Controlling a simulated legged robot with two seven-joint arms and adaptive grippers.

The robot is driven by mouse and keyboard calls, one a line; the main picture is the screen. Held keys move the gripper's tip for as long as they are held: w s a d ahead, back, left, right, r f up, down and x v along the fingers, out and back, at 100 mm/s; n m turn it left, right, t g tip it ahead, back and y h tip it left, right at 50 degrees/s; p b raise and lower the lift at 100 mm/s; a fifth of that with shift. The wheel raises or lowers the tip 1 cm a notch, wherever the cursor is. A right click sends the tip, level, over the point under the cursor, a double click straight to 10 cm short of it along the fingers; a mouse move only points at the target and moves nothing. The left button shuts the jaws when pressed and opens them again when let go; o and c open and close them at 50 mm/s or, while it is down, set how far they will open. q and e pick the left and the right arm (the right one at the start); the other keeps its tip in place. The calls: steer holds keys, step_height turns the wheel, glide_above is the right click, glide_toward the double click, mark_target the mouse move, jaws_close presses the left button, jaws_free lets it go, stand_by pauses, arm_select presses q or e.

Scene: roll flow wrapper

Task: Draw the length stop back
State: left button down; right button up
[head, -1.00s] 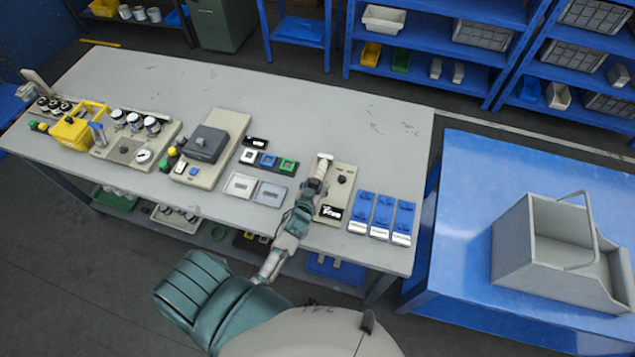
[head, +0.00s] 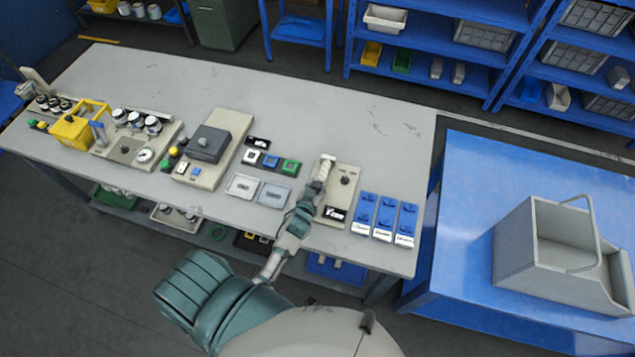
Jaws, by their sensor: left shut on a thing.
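The beige unit (head: 345,181) with a black knob and a black-and-white label stands near the table's front edge, right of centre. A pale rail and block, apparently the length stop (head: 327,160), run along its left side. My left gripper (head: 314,188) reaches in from the front and is shut on the length stop at this left side. The gripper hides the near part of the stop and the rail. The fingertips are small here, so the exact hold is hard to see. My right gripper is not in view.
Several blue switch blocks (head: 384,215) stand close to the right of the unit. Grey plates (head: 257,191) and small coloured buttons (head: 270,162) lie to its left. A grey control box (head: 207,143) stands further left. The table's back half (head: 290,95) is clear.

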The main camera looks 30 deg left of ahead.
arm_select(q)
steer(key=s, duration=0.2)
steer(key=s+p, duration=0.1)
steer(key=shift+d, duration=0.25)
steer(key=shift+s+d, duration=0.15)
steer(key=shift+f, duration=0.1)
steer(key=c, duration=0.8)
jaws_free()
steer(key=shift+o, duration=0.2)
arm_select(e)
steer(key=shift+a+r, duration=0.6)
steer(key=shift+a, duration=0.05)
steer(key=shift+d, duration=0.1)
arm_select(q)
steer(key=v, duration=1.2)
steer(key=shift+d, duration=0.1)
